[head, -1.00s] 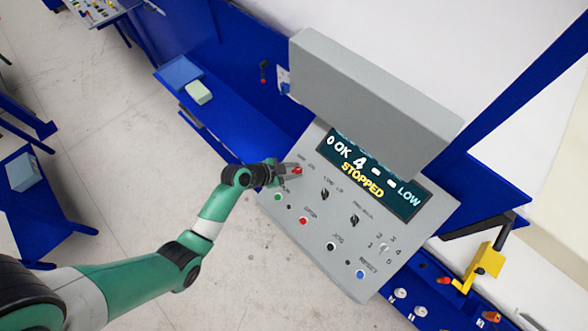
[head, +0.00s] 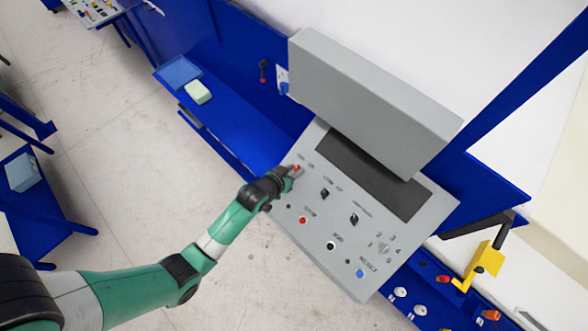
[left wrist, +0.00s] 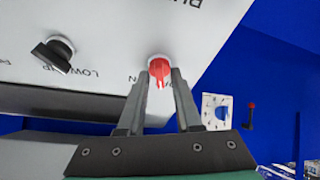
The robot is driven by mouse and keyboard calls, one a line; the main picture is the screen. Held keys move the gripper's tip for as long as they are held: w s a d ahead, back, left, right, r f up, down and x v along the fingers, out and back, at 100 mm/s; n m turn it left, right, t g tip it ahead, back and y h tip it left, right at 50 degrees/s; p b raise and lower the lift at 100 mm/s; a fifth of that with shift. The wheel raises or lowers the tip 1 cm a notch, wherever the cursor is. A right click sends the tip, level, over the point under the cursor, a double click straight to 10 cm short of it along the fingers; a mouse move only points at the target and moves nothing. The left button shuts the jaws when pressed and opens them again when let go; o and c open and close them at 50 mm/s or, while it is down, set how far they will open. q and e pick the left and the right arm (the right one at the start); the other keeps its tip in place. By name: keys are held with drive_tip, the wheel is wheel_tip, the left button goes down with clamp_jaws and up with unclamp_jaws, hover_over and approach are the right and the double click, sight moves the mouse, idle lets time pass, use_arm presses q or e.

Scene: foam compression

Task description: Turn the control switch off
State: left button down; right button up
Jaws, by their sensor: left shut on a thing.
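The red control switch (left wrist: 158,72) sits at the upper left corner of the grey control panel (head: 300,232). My left gripper (head: 294,172) is at this switch, with its fingers closed on the red knob, one on each side. The left wrist view shows the two fingers (left wrist: 160,92) around the knob, whose red pointer lies between them. In the head view the fingers cover part of the switch (head: 297,168). The display (head: 370,175) on the panel is dark and blank. My right gripper is in neither view.
The panel also carries black selector knobs (head: 324,194), a red button (head: 302,220) and a blue button (head: 360,273). A grey hood (head: 375,100) juts out above the display. A yellow fixture (head: 484,265) stands at the right. A blue bench with a pale green block (head: 198,92) is at upper left.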

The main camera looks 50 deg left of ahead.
use_arm(q)
drive_tip(key=shift+w+r+n+g+y, duration=0.1)
drive_tip(key=shift+n+g+y, duration=0.15)
drive_tip(key=shift+n, duration=0.85)
drive_tip(key=shift+r+n+g+y, duration=0.15)
drive_tip(key=shift+n+y, duration=0.2)
drive_tip(key=shift+n, duration=0.75)
drive_tip(key=shift+f+b, duration=0.1)
drive_tip(key=shift+b, duration=0.2)
drive_tip(key=c, duration=0.9)
unclamp_jaws()
